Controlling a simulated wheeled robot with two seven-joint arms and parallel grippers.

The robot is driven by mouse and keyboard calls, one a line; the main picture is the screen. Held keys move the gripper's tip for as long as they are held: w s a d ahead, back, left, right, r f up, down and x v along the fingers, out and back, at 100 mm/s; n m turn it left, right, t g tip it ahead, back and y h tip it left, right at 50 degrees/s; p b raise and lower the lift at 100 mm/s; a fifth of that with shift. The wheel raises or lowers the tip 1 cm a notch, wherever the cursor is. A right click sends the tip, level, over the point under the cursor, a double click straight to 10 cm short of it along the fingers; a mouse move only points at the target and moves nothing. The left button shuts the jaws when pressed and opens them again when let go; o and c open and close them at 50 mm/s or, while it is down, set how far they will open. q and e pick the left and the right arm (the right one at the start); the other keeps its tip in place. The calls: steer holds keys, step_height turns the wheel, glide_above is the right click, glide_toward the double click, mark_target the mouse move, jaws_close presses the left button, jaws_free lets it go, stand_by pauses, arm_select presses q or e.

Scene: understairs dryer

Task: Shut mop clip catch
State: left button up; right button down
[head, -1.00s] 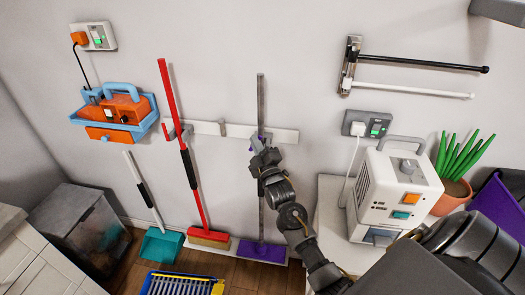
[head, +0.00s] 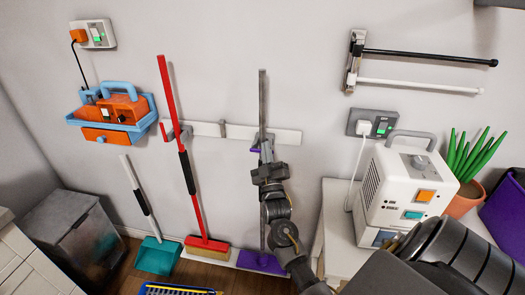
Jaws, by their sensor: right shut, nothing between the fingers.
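The mop (head: 262,100) has a grey pole and a purple head (head: 261,262). It stands upright against the white wall rail (head: 292,137), at the rail's right clip. A small purple part of the clip catch (head: 254,150) shows just left of the pole; the rest is hidden behind my right gripper. My right gripper (head: 266,147) is shut with nothing between its fingers. Its fingertips are at the clip in front of the pole; I cannot tell if they touch the catch. My left gripper is not in view.
A red broom (head: 188,180) hangs at the rail's left clip, with a teal dustpan (head: 160,254) beside it. An orange and blue caddy (head: 112,112) is on the wall at left. A white appliance (head: 405,188) stands on a cabinet at right.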

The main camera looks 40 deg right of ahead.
steer(key=shift+r+p, duration=0.4)
steer(key=shift+r, duration=0.05)
arm_select(q)
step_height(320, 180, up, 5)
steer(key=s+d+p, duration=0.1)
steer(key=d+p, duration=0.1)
steer(key=p, duration=0.2)
arm_select(e)
step_height(320, 180, up, 4)
steer(key=shift+r, duration=0.25)
arm_select(q)
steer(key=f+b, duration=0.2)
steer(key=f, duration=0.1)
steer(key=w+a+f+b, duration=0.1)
steer(key=b, duration=0.1)
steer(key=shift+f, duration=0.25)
arm_select(e)
steer(key=s+a+f, duration=0.5)
steer(key=a+f, duration=0.1)
steer(key=f, duration=0.1)
steer(key=shift+f, duration=0.35)
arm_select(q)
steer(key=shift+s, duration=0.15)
